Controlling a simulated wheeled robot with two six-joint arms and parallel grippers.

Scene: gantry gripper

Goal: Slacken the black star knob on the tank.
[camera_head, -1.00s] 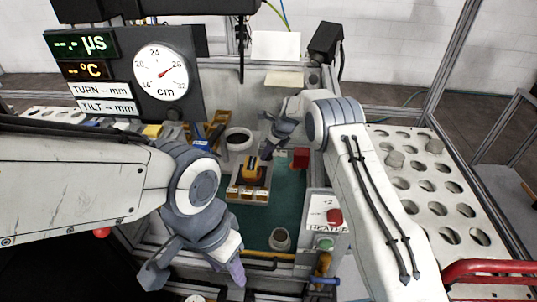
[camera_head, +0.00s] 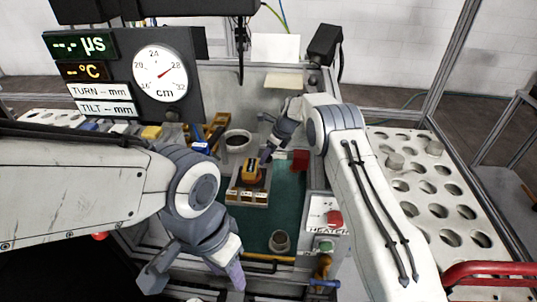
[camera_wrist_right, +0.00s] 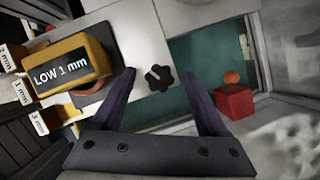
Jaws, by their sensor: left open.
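The black star knob (camera_wrist_right: 158,77) shows in the right wrist view, on a pale panel beside the green tank floor (camera_wrist_right: 195,60). I cannot make it out in the head view, where my right gripper is close to that spot. My right gripper (camera_head: 267,153) is open, with its two purple fingers spread on either side of the knob in the wrist view. I see no contact with the knob. My left gripper (camera_head: 195,278) is open and empty at the front left, away from the tank.
A yellow block marked "LOW 1 mm" (camera_wrist_right: 65,72) stands just left of the knob. A red cube (camera_wrist_right: 235,102) lies to the right. A grey cup (camera_head: 238,141) and a small round pot (camera_head: 280,241) are in the tank area. A heater box (camera_head: 327,215) stands at the right.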

